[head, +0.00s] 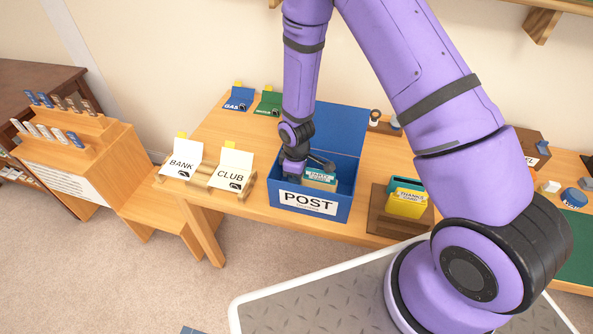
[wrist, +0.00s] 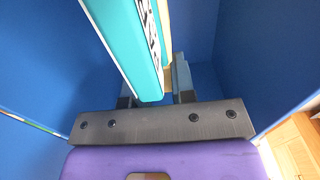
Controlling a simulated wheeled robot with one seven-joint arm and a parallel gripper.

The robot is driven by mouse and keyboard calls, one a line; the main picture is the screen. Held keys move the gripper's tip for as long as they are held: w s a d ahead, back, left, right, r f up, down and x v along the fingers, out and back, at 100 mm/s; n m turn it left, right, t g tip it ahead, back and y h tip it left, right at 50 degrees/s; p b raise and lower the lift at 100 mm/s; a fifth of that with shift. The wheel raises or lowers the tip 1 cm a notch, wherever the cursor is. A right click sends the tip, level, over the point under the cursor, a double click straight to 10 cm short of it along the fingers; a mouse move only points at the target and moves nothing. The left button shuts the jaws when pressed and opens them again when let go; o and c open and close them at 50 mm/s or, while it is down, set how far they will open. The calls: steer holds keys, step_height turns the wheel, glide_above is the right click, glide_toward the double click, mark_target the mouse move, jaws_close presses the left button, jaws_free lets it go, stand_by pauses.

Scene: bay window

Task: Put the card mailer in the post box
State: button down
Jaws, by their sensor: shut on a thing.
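The post box (head: 343,212) is a blue open-topped box with a white POST label on its front and its blue lid (head: 345,125) raised behind it. My gripper (head: 304,172) is down inside the box opening and shut on a teal card mailer (head: 319,176). The mailer stands on edge with a white label toward the front, its lower part hidden by the box's front wall. In the wrist view the teal mailer (wrist: 125,45) lies between my fingers (wrist: 155,92), with blue box walls around it. I cannot tell whether it touches the box floor.
Right of the box, a brown holder (head: 377,222) carries a yellow THANKS card (head: 405,204) and a teal piece behind it. BANK (head: 182,163) and CLUB (head: 231,170) cards stand left. GAS (head: 238,99) and a green card (head: 268,103) stand behind.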

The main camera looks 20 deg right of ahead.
steer(key=c, duration=0.9)
jaws_free()
steer(key=s+d+r+m+t, duration=0.1)
steer(key=s+d+r+m, duration=0.1)
steer(key=r, duration=1)
steer(key=s+d+r+m+t, duration=0.1)
steer(key=s+d+r+m, duration=0.15)
steer(key=r, duration=0.95)
steer(key=s+d+r+m+t, duration=0.1)
steer(key=s+d+r, duration=0.15)
steer(key=r, duration=0.95)
steer(key=s+d+r+m, duration=0.1)
steer(key=s+r+m, duration=0.1)
steer(key=s+r, duration=0.2)
steer(key=s+d+r+m+t, duration=0.1)
steer(key=s+r, duration=0.3)
steer(key=s, duration=0.4)
steer(key=s+d+r+m+t, duration=0.1)
steer(key=s+d+r+m, duration=0.1)
steer(key=s+r, duration=0.3)
steer(key=shift+s+d+m, duration=0.2)
steer(key=shift+s+m, duration=0.15)
steer(key=shift+s, duration=0.15)
